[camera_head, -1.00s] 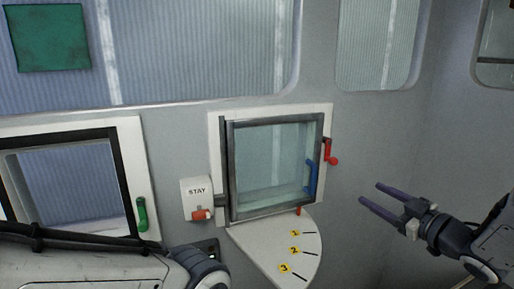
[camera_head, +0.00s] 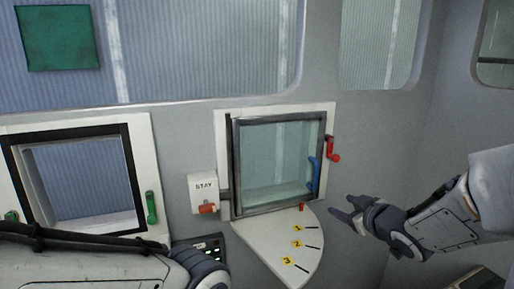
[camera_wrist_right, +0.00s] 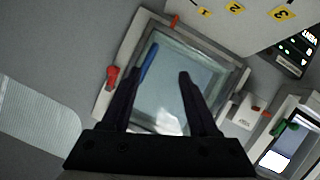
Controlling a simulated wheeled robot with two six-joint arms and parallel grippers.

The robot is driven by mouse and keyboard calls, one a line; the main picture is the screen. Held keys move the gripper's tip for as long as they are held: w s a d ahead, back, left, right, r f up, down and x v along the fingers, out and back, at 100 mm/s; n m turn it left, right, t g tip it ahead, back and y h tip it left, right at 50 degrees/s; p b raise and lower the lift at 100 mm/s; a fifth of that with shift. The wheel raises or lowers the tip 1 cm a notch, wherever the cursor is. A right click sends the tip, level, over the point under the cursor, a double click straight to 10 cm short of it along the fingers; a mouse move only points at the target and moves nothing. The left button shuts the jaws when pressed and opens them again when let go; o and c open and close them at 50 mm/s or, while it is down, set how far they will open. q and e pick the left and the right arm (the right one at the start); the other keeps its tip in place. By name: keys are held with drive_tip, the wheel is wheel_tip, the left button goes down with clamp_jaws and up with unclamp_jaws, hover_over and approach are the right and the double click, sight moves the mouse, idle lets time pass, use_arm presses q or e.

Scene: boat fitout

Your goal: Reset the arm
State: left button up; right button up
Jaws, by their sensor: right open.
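My right gripper (camera_head: 346,210) is open and empty in the head view, to the right of the framed window hatch (camera_head: 233,170) and apart from it. In the right wrist view its two dark fingers (camera_wrist_right: 155,80) are spread, with the hatch (camera_wrist_right: 205,52) behind them. My left arm crosses the lower left of the head view, but its gripper is not seen. The hatch has a blue handle (camera_head: 314,174) on its right side. A red lever (camera_head: 333,149) sits on the wall frame beside it.
A white box marked STAY (camera_head: 203,186) with a red knob is left of the hatch. A fan-shaped plate (camera_head: 270,240) with marks 1, 2 and 3 juts out below. A second window with a green handle (camera_head: 152,207) is at left. Bare wall lies right of the hatch.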

drive_tip(key=s+a+f+m+g+h, duration=0.1)
drive_tip(key=s+a+f+g, duration=0.6)
drive_tip(key=s+a, duration=0.55)
drive_tip(key=s+a+f+g, duration=0.1)
drive_tip(key=s+a+g, duration=0.1)
drive_tip(key=s, duration=0.8)
drive_tip(key=s+a+f+n+g, duration=0.1)
drive_tip(key=s+g, duration=0.3)
drive_tip(key=s, duration=0.5)
drive_tip(key=shift+s+a+f+h, duration=0.3)
drive_tip(key=shift+s+a+f, duration=0.05)
drive_tip(key=shift+a, duration=0.45)
